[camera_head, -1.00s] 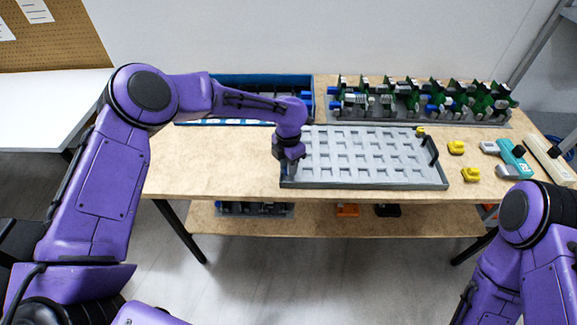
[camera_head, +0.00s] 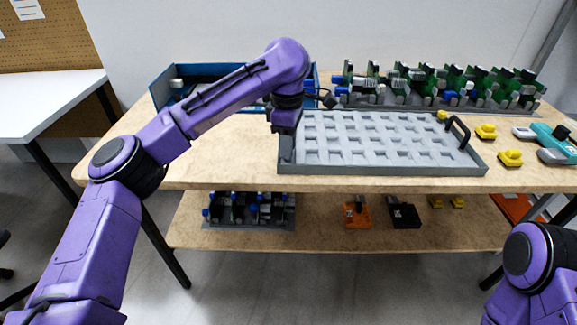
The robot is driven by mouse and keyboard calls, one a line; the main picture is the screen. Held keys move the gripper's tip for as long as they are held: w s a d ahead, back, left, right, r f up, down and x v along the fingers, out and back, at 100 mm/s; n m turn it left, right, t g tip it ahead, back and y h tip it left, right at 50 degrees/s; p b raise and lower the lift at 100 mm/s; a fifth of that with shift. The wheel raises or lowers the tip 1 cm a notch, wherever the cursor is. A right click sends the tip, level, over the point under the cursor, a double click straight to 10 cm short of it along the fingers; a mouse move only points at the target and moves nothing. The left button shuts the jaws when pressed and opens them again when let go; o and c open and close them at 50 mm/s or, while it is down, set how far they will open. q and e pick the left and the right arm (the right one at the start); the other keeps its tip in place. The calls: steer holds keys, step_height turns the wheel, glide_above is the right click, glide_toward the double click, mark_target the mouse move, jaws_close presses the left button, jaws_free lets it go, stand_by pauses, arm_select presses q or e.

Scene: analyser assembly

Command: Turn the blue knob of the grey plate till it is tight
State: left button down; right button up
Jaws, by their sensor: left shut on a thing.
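My left gripper (camera_head: 286,150) points down at the left end of the grey tray (camera_head: 380,169), which has a grid of empty pockets. Its fingers are shut at the tray's left rim, apparently on the handle there, which they hide. A grey plate (camera_head: 515,110) at the back right of the table bears several green boards with grey and blue parts. A blue knob-like part (camera_head: 341,91) shows at its left end, and another (camera_head: 450,94) among the boards. I cannot tell how tight either is. My left gripper is apart from both. My right gripper is out of view.
A blue crate (camera_head: 161,93) stands behind my left forearm. Yellow pieces (camera_head: 486,132) and a teal tool (camera_head: 550,136) lie right of the tray. The lower shelf holds another plate with blue-knobbed parts (camera_head: 245,209), plus orange (camera_head: 357,213) and black (camera_head: 404,214) pieces. The table's left is clear.

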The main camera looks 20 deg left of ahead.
arm_select(q)
steer(key=shift+a+f+m+b, duration=0.1)
steer(key=shift+f+m+b, duration=0.05)
steer(key=shift+m+b, duration=0.9)
steer(key=shift+r+m+b, duration=0.2)
steer(key=shift+m+b, duration=0.15)
steer(key=shift+b, duration=0.35)
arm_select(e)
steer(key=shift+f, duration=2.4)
arm_select(q)
steer(key=shift+r, duration=0.1)
steer(key=c, duration=1)
jaws_free()
steer(key=shift+w, duration=0.1)
steer(key=shift+o, duration=0.6)
step_height(320, 180, up, 10)
steer(key=p, duration=0.3)
steer(key=shift+r, duration=0.15)
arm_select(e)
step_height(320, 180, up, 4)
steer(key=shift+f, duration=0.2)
